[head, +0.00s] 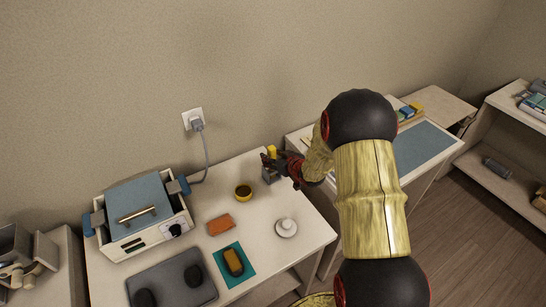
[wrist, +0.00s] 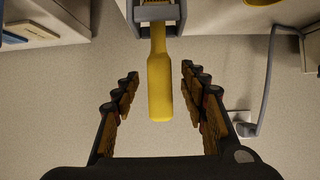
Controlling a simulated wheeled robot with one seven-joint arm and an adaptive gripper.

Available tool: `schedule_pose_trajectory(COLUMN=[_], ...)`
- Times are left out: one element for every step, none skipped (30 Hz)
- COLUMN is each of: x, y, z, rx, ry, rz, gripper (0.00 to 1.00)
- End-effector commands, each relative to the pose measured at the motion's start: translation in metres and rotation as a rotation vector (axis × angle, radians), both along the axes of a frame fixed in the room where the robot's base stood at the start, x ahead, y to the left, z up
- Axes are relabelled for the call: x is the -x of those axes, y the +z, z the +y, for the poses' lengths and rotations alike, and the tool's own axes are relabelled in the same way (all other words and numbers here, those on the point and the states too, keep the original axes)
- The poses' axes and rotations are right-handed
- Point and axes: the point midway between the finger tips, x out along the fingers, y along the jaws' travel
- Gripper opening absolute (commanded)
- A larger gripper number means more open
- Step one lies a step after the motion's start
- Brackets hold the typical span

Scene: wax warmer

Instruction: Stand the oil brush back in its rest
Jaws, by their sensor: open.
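The oil brush (head: 272,151) shows its yellow handle near the back right of the white table. In the wrist view, the brush handle (wrist: 160,88) extends out of the grey rest (wrist: 158,12), with its other end inside the rest's frame. The grey rest also shows in the head view (head: 270,176), partly hidden by my gripper. My gripper (head: 274,164) is open at the brush. In the wrist view its fingers (wrist: 159,80) lie on either side of the handle, with a visible gap on both sides.
An orange block (head: 220,225), a white lidded dish (head: 286,228) and a teal mat (head: 222,258) are nearer the front. The blue-lidded warmer (head: 140,215) and a dark tray (head: 172,290) occupy the left. A plugged cable (head: 206,155) runs along the wall.

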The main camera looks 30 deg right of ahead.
Motion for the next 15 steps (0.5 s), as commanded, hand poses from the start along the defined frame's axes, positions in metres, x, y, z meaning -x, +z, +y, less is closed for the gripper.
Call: schedule_pose_trajectory(x=[0.000, 0.000, 0.001, 0.001, 0.002, 0.003, 0.004, 0.005, 0.006, 0.007, 0.008, 0.010, 0.011, 0.011, 0.013], y=[0.000, 0.000, 0.001, 0.001, 0.002, 0.003, 0.003, 0.004, 0.005, 0.005, 0.006, 0.007, 0.007, 0.007, 0.008], z=[0.000, 0.000, 0.000, 0.000, 0.000, 0.000, -0.001, -0.001, -0.001, -0.001, -0.001, -0.001, -0.001, -0.001, -0.001], rx=[0.000, 0.000, 0.000, 0.000, 0.000, 0.000, 0.000, 0.000, 0.000, 0.000, 0.000, 0.000, 0.000, 0.000, 0.000], ry=[0.000, 0.000, 0.000, 0.000, 0.000, -0.001, -0.001, -0.001, -0.001, -0.001, -0.001, -0.001, -0.001, -0.001, -0.001], rz=[0.000, 0.000, 0.000, 0.000, 0.000, 0.000, 0.000, 0.000, -0.001, -0.001, -0.001, -0.001, 0.000, 0.000, 0.000], gripper=[0.43, 0.43, 0.43, 0.43, 0.43, 0.43, 0.43, 0.43, 0.43, 0.43, 0.43, 0.43, 0.43, 0.43, 0.43])
